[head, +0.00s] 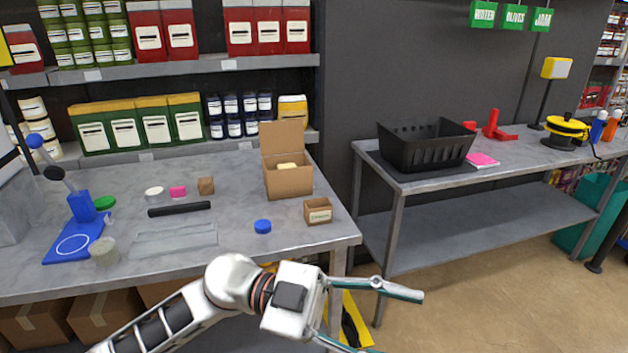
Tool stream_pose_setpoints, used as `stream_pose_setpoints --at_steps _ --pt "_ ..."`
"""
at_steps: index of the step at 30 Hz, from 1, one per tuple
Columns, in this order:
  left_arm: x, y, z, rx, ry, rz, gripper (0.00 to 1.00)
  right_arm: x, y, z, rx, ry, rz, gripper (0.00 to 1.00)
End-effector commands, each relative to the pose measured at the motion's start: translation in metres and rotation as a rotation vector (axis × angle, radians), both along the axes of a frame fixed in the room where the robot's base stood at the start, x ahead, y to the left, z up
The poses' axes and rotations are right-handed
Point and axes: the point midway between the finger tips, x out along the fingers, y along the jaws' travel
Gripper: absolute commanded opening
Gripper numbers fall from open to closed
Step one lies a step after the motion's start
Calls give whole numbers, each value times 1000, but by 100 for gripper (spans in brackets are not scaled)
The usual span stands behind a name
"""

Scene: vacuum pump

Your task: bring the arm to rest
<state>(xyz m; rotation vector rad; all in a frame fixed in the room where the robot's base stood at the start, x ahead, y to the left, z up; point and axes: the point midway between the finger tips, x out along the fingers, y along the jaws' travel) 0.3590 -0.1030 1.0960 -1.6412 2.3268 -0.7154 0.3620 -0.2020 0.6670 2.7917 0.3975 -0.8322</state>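My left arm comes in from the bottom left in the head view. My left gripper (396,324) is over the floor, in front of the right end of the left table (215,255). Its two fingers are spread wide to the right, with nothing between them. The lower finger runs down to the bottom edge of the picture. My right gripper is not in view. A blue hand pump (82,207) with a lever and a blue ball knob stands on a blue base plate (72,245) at the table's left, well apart from my gripper.
The left table holds an open cardboard box (288,182), a small labelled box (318,211), a blue lid (262,226) and a black bar (179,208). A black basket (425,148) stands on the right table (420,186). The floor at the right (500,300) is clear.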

Motion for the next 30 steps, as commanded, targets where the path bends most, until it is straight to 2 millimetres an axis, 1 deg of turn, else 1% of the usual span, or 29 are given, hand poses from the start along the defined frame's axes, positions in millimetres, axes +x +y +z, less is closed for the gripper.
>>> stream_pose_setpoints --at_steps 1,4,6,8,9,11,12,14,15,17,18,20,21,23,24,26,27,29,30 --pt "9 0 6 -91 38 67 46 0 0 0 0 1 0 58" --pt "36 9 14 -242 93 229 46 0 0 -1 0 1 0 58" --pt "58 21 12 -321 135 361 46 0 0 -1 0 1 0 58" --pt "79 34 4 -370 173 484 46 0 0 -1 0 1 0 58" --pt "92 45 -4 -392 200 569 46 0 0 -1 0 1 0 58" --pt "112 63 -22 -411 242 698 46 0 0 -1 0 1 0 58" --pt "123 76 -37 -411 270 786 46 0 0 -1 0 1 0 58" --pt "138 97 -65 -396 315 918 46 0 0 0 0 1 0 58" --pt "145 112 -86 -375 343 1004 46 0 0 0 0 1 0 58" --pt "152 135 -120 -330 389 1127 46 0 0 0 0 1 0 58" --pt "154 149 -144 -292 417 1202 46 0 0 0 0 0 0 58" --pt "152 171 -179 -226 457 1300 46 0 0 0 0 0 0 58" --pt "148 185 -203 -177 485 1360 46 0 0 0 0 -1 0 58" --pt "139 204 -239 -96 524 1441 46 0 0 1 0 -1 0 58" --pt "130 217 -262 -40 551 1487 46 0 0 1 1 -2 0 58" --pt "114 235 -296 50 588 1549 46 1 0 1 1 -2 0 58" --pt "102 246 -318 111 612 1582 46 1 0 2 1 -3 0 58" --pt "82 261 -347 200 646 1623 46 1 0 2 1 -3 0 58" --pt "68 271 -364 256 667 1645 46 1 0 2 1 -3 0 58"
